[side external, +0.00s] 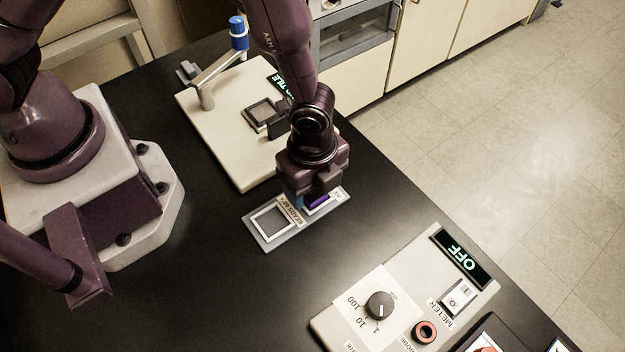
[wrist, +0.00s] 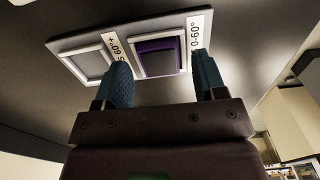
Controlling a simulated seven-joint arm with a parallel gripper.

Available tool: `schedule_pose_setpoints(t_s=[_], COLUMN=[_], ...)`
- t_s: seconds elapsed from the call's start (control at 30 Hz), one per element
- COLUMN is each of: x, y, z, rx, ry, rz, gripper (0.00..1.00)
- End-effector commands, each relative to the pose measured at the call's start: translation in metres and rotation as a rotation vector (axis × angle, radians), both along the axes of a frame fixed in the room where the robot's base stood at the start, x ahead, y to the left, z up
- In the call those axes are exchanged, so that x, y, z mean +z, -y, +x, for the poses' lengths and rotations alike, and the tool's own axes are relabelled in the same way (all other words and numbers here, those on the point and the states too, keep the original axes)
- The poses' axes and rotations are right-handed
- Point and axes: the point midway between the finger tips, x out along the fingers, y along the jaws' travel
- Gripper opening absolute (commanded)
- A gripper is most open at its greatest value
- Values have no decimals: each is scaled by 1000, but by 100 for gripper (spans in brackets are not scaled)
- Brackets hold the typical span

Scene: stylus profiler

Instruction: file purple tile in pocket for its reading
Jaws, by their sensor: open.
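The purple tile (wrist: 157,59) lies within the frame of the pocket labelled 0-60° in the wrist view. Whether it sits fully flat cannot be told. In the side view only a sliver of the tile (side external: 318,202) shows under my gripper. The grey pocket tray (side external: 262,243) has a second, empty pocket (wrist: 91,64) labelled 60°+. My gripper (wrist: 165,80) is open, with its blue fingertips apart at the near side of the tile's pocket. In the side view my gripper (side external: 309,200) points down over that pocket and hides much of it.
The cream profiler (side external: 232,140) stands behind, with a blue-topped arm (side external: 238,35), a small square stage (side external: 260,113) and a partly hidden display ending in "TILE". A meter box (side external: 345,318) at front right shows OFF. Bare black table lies left of the tray.

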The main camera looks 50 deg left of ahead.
Motion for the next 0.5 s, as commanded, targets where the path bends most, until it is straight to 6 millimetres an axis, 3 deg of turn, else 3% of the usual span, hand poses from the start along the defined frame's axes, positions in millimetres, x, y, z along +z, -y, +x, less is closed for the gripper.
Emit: schedule_pose_setpoints(t_s=[0.23, 0.5], x=[5, 32], y=[0, 0], z=[0, 1], rx=[0, 1], ry=[1, 3], rz=[-1, -2], gripper=[64, 64])
